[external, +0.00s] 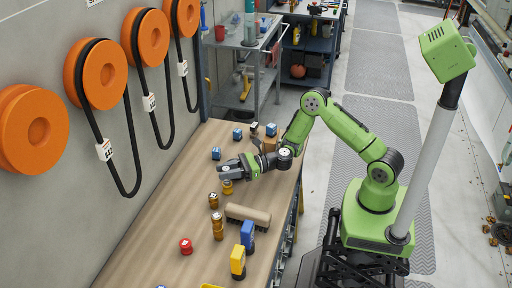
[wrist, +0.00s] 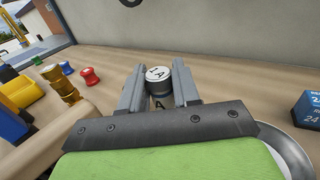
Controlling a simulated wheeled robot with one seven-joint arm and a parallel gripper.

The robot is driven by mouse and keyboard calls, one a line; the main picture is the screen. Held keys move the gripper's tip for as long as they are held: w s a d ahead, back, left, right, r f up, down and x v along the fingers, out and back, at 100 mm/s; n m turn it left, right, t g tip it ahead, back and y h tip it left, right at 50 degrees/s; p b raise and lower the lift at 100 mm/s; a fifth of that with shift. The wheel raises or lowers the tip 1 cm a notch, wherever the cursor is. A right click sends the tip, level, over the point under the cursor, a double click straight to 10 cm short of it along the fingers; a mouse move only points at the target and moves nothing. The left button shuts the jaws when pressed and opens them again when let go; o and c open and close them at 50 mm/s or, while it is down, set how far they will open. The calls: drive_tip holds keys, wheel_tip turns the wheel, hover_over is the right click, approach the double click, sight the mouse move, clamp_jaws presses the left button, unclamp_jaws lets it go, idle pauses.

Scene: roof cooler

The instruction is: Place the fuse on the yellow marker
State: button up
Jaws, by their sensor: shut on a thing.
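The fuse stands upright between the two fingers in the wrist view. In the external view my gripper (external: 228,170) is low over the left part of the workbench. A small yellow and gold piece (external: 227,187) shows just below the fingers there; I cannot tell whether it is the yellow marker. The fuse's lower end is mostly hidden by the fingers, and I cannot tell whether it touches the bench.
Gold pieces (external: 217,226), a red spool (external: 186,246), a tan roll (external: 248,215), and yellow (external: 237,262) and blue (external: 247,235) blocks stand nearer the camera on the wooden bench (external: 165,225). Small blue cubes (external: 216,153) stand further back. Orange reels hang on the left wall.

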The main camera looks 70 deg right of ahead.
drive_tip(key=shift+r, duration=0.1)
drive_tip(key=o, duration=1.1)
drive_tip(key=shift+c, duration=0.2)
